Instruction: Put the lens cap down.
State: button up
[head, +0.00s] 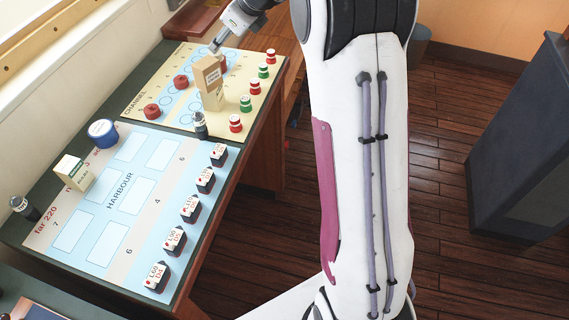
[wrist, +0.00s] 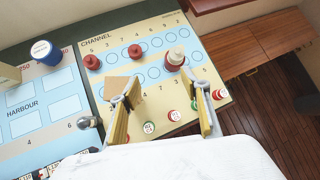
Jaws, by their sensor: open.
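I cannot single out a lens cap with certainty. A round blue thing with a white top (head: 102,132) stands at the far left corner of the harbour chart; it also shows in the wrist view (wrist: 41,50). My gripper (wrist: 165,82) is open above the channel chart (wrist: 202,112), with nothing visible between its fingers. In the head view my gripper (head: 216,46) is beside a tall tan block (head: 208,76), which partly hides a red piece. In the wrist view the left finger overlaps the tan block (wrist: 117,86). A pale knob on a red base (wrist: 175,58) is beyond the fingertips.
Red round pieces (head: 181,82) and red and green pieces (head: 246,104) stand on the channel chart. Several labelled dark blocks (head: 190,208) line the harbour chart's right edge. Harbour rectangles are mostly bare.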

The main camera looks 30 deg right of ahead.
jog(key=s+a+r+n+g, duration=0.1)
jog(key=s+a+r+n, duration=0.15)
jog(key=s+n, duration=0.4)
jog(key=s+a+r+n, duration=0.2)
jog(key=s+a+n, duration=0.15)
jog(key=s, duration=0.65)
jog(key=s+a+r+n+g, duration=0.1)
jog(key=s+a+r+n, duration=0.15)
jog(key=s+n, duration=0.4)
jog(key=s+f+n+h, duration=0.1)
jog(key=s+f+n, duration=0.2)
jog(key=s+n, duration=0.3)
jog(key=s+f+n+h, duration=0.1)
jog(key=s+f+n, duration=0.2)
jog(key=s, duration=1.4)
jog(key=n, duration=0.3)
jog(key=shift+s+g+h, duration=0.2)
jog(key=shift+g+h, duration=0.1)
jog(key=shift+n, duration=0.25)
